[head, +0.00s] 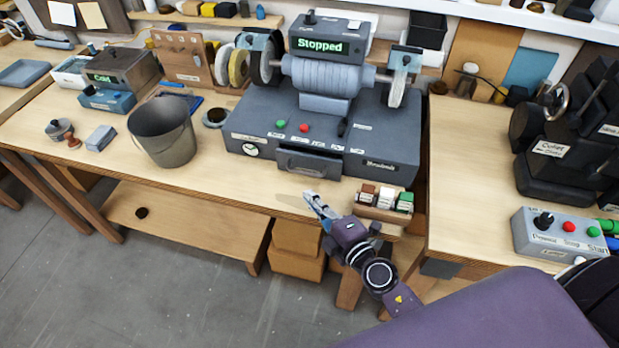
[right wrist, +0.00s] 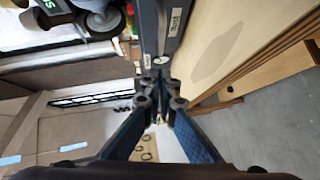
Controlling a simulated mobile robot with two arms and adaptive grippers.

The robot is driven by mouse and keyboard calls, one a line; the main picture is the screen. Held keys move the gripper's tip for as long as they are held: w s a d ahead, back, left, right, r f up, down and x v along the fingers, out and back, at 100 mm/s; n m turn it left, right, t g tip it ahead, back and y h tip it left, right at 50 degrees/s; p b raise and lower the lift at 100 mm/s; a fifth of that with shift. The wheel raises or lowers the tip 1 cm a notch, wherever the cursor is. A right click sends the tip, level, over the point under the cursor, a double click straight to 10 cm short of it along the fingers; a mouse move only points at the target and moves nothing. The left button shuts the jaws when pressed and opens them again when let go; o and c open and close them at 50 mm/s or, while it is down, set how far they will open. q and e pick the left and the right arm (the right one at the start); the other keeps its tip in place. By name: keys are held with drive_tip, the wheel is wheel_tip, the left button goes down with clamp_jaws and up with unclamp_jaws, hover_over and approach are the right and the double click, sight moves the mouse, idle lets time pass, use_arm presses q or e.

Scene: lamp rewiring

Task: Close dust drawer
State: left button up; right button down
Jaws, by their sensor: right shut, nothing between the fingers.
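The dust drawer (head: 308,166) is in the lower front of the dark grey buffing machine (head: 395,150) in the head view. Its front with a bar handle stands slightly out from the machine's face; how far is hard to tell. My right gripper (head: 311,198) is shut and empty, just in front of and below the drawer at the bench's front edge, apart from it. In the right wrist view the fingers (right wrist: 161,82) come together below the machine's grey front (right wrist: 150,28), which runs up out of the picture. My left gripper is not in view.
A small rack (head: 384,199) of coloured blocks stands on the bench right of my gripper. A grey bucket (head: 163,133) stands to the left. The machine's display reads "Stopped". The bench strip before the drawer is clear. Cardboard boxes (head: 297,250) sit below.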

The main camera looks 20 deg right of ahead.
sight(301, 173)
drive_tip(key=x, duration=0.3)
drive_tip(key=shift+w, duration=0.25)
drive_tip(key=shift+w+d+f, duration=0.2)
drive_tip(key=shift+w+d, duration=0.15)
drive_tip(key=shift+w, duration=0.1)
drive_tip(key=shift+w+d+f, duration=0.2)
drive_tip(key=shift+w+d, duration=0.15)
drive_tip(key=shift+w, duration=0.15)
drive_tip(key=shift+w+d+f+b, duration=0.1)
drive_tip(key=shift+w+d+b, duration=0.2)
drive_tip(key=shift+w+d, duration=0.15)
drive_tip(key=shift+a, duration=0.1)
drive_tip(key=shift+w+d, duration=0.8)
drive_tip(key=shift+w, duration=0.3)
drive_tip(key=shift+r, duration=0.2)
